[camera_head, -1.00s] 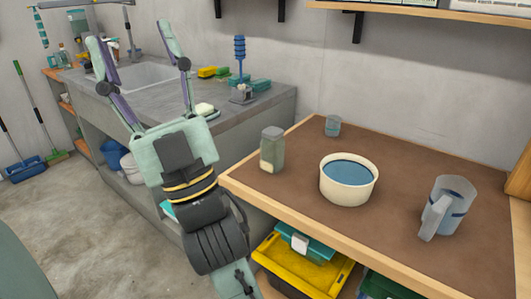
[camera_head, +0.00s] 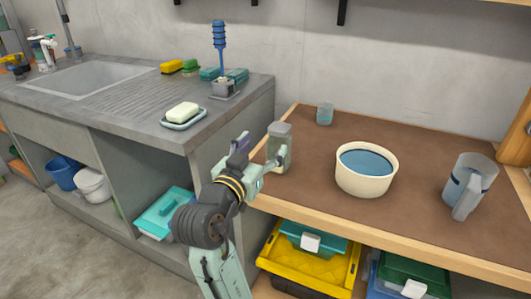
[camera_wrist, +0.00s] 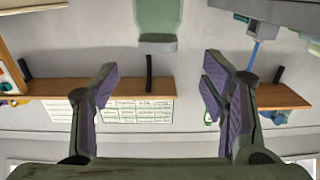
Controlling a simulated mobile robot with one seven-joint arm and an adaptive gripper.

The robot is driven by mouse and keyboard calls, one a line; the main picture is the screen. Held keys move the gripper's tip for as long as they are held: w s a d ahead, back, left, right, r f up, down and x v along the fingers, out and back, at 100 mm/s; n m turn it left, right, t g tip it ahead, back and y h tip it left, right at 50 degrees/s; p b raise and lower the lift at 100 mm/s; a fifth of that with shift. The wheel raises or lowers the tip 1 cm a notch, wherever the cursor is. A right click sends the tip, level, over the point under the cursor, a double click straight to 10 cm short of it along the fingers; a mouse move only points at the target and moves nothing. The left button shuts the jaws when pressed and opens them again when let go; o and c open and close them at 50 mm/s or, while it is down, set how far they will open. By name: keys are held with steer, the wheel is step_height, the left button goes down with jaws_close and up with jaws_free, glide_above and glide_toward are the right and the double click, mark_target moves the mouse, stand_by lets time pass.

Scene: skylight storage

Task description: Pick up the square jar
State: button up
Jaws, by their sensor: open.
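The square jar (camera_head: 279,150), greenish and clear-sided with a grey lid, stands upright at the left edge of the brown-topped table (camera_head: 315,210). In the wrist view, which looks upside down, the jar (camera_wrist: 158,15) hangs from the top edge with its lid lowest, centred between my fingers. My gripper (camera_head: 262,162) is open and empty, just left of and in front of the jar in the head view. Its fingers are spread wide in the wrist view (camera_wrist: 160,75). I cannot tell whether a finger touches the jar.
A cream bowl with blue inside (camera_head: 366,180), a grey pitcher (camera_head: 465,185) and a small cup (camera_head: 325,115) stand right of the jar. A sink counter (camera_head: 190,135) with a soap dish (camera_head: 184,121) lies left. Bins (camera_head: 310,272) sit under the table.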

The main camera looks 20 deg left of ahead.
mark_target(276, 132)
steer(key=w, duration=0.3)
steer(key=w+p, duration=0.1)
steer(key=w, duration=0.1)
steer(key=shift+d, duration=0.25)
steer(key=w+p, duration=0.1)
steer(key=w, duration=0.3)
steer(key=shift+w+r+p, duration=0.1)
steer(key=shift+w+p, duration=0.2)
steer(key=shift+w, duration=0.6)
steer(key=shift+c, duration=0.4)
jaws_close()
